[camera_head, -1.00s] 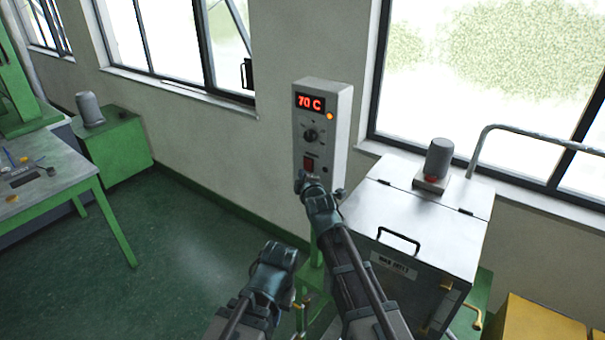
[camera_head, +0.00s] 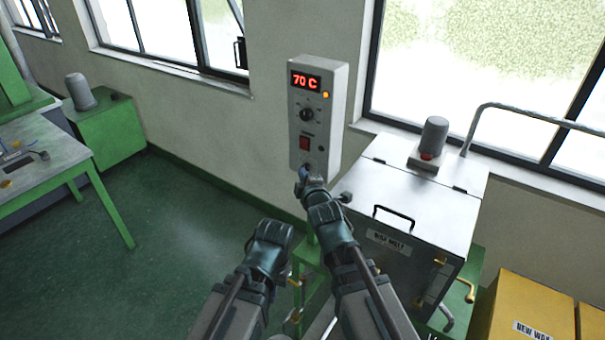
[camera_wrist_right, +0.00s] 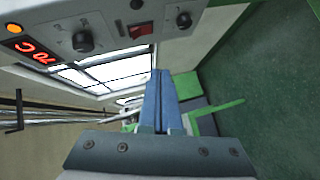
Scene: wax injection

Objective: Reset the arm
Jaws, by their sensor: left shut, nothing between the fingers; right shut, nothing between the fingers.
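My right gripper (camera_head: 303,180) is shut and empty, just below the lower edge of the grey control box. In the right wrist view its two blue fingers (camera_wrist_right: 160,100) lie together. My left gripper (camera_head: 272,232) is lower and to the left, in front of the wall and floor; its fingertips are hard to make out from behind, and it holds nothing visible. The control box (camera_head: 327,125) on the wall shows 70 C in red, with an orange light, a black knob and a red switch. It also shows at the top of the right wrist view (camera_wrist_right: 110,15).
A metal wax tank (camera_head: 420,205) with a handled lid stands right of my right arm. Yellow boxes (camera_head: 530,300) are at the lower right. A green-legged table (camera_head: 45,165) stands at the left. The green floor (camera_head: 180,230) between is clear.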

